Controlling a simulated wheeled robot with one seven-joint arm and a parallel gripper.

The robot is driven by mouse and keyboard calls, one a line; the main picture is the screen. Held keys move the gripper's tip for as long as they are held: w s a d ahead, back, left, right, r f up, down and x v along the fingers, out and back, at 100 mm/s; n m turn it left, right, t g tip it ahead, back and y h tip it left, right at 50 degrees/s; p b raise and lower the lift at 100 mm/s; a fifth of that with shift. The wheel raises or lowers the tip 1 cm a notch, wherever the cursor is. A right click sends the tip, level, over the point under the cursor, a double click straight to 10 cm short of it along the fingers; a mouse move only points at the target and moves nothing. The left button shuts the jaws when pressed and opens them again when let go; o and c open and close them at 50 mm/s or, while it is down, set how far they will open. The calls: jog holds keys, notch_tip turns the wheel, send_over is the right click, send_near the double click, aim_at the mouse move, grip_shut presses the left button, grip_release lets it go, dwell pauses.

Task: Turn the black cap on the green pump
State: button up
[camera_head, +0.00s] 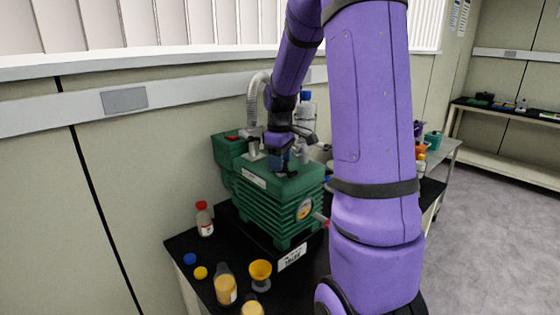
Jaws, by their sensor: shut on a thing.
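The green pump (275,200) stands on the black tabletop left of the middle of the view, with ribbed sides and a flat top. My gripper (280,166) points down onto the top of the pump, near its middle. Its jaws are shut on a small dark thing there, at the place of the black cap. The cap itself is mostly hidden by the gripper, and its turn cannot be made out. My purple arm covers much of the right half of the view.
A ribbed grey hose (254,98) rises from the pump's back. A red-capped bottle (204,219), an amber bottle (225,286) and a yellow funnel-like cup (260,273) stand on the black tabletop (185,243). A blue-capped bottle (305,112) stands behind my gripper.

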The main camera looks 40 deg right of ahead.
jog(key=shift+m, duration=0.3)
jog(key=m, duration=0.5)
jog(key=shift+m, duration=0.3)
jog(key=m, duration=0.6)
jog(key=shift+d, duration=0.1)
jog(key=shift+m, duration=0.3)
jog(key=o, duration=0.9)
jog(key=shift+r, duration=0.1)
notch_tip(320, 180, up, 11)
jog(key=shift+f, duration=0.2)
